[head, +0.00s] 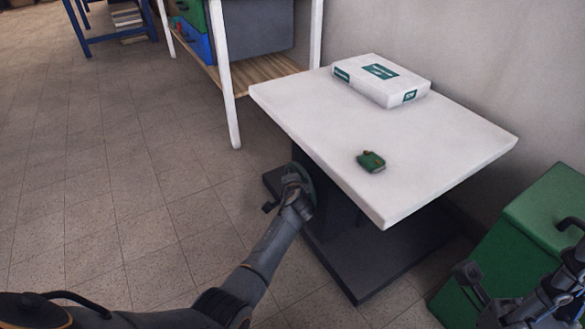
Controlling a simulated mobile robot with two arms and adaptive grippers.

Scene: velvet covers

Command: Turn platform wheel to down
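A white-topped platform table (300,105) stands right of centre on a dark pedestal and base plate. Its green wheel (308,184) is on the left side of the pedestal, under the tabletop edge, mostly hidden behind my gripper. My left gripper (290,182) is at the wheel, with my arm reaching up from the lower left. Its fingers overlap the wheel in the picture; whether they are shut on the rim I cannot tell. My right gripper (515,250) is at the lower right, cut off by the frame, its two fingers apart, in front of a green box.
On the tabletop lie a white box (365,75) with green labels and a small green item (371,161). A green box (545,215) stands at the right. A white-legged shelf (262,68) is behind. The tiled floor (120,190) at left is clear.

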